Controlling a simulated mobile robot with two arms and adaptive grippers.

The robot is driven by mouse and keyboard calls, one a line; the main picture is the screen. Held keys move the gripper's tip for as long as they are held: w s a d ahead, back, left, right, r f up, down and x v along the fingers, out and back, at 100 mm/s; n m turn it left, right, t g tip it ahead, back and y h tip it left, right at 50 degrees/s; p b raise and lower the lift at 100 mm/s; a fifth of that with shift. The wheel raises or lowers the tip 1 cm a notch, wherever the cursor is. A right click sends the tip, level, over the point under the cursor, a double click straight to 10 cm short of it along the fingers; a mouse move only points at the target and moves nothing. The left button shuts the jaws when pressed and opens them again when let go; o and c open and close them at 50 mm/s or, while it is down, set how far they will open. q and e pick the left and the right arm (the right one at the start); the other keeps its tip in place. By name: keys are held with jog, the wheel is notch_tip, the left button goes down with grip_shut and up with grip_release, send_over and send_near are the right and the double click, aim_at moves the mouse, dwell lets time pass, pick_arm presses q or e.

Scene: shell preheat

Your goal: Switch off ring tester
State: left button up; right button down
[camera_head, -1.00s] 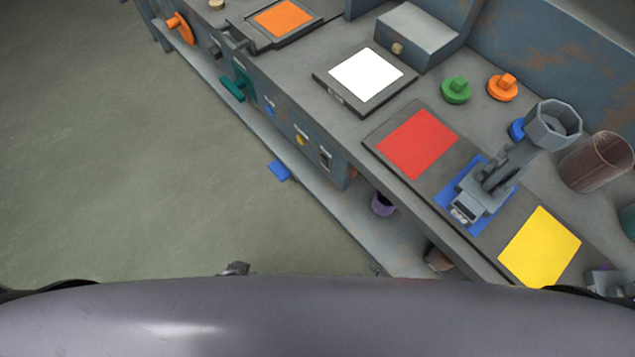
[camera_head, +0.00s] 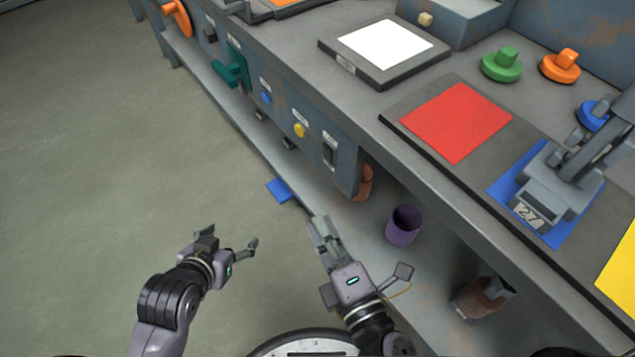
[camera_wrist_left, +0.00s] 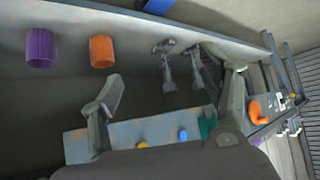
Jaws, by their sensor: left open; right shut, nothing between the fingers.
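No part in view is readably labelled ring tester. A grey device with the display 27 (camera_head: 545,200) stands on a blue square on the bench. The bench's front panel carries a dark switch (camera_head: 330,150), a yellow knob (camera_head: 300,130), a blue knob (camera_head: 266,98) and a teal handle (camera_head: 232,68), with small labels too blurred to read. My left gripper (camera_head: 230,243) is open and empty over the floor, left of the panel. My right gripper (camera_head: 321,228) is shut and empty, below the dark switch and apart from it. The left wrist view shows the yellow knob (camera_wrist_left: 143,145) and blue knob (camera_wrist_left: 183,135).
A purple cup (camera_head: 404,225) stands on the low shelf, with an orange cup (camera_head: 364,183) behind the panel's end. A blue piece (camera_head: 279,190) lies at the shelf's edge. Red (camera_head: 456,120) and white (camera_head: 390,45) squares lie on the bench. Floor at left is clear.

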aim_at(328, 154)
pick_arm(q)
jog(key=shift+s+a+r+b, duration=0.1)
jog(key=shift+s+r+b, duration=0.25)
jog(key=shift+r, duration=0.3)
pick_arm(e)
jog(key=shift+s+d+r+n+t, duration=0.1)
jog(key=shift+s+r+n+t, duration=0.1)
jog(key=shift+r, duration=0.4)
jog(key=shift+s+d+r+n+t, duration=0.1)
jog(key=shift+r+t, duration=0.1)
jog(key=shift+r, duration=0.4)
jog(key=shift+w, duration=0.1)
pick_arm(q)
jog(key=s+a+f+g+p, duration=0.1)
jog(key=s+g, duration=0.1)
jog(key=s, duration=0.3)
jog(key=s+a+f+g+y+p, duration=0.1)
jog(key=s+a+f+g+p, duration=0.1)
jog(key=s, duration=0.3)
jog(key=shift+s+a+n+g, duration=0.15)
jog(key=shift+n+g, duration=0.15)
jog(key=shift+g, duration=0.4)
pick_arm(e)
jog(key=w, duration=1.1)
jog(key=shift+w+a+r, duration=0.3)
jog(key=shift+a, duration=0.05)
pick_arm(q)
jog(key=shift+p, duration=0.3)
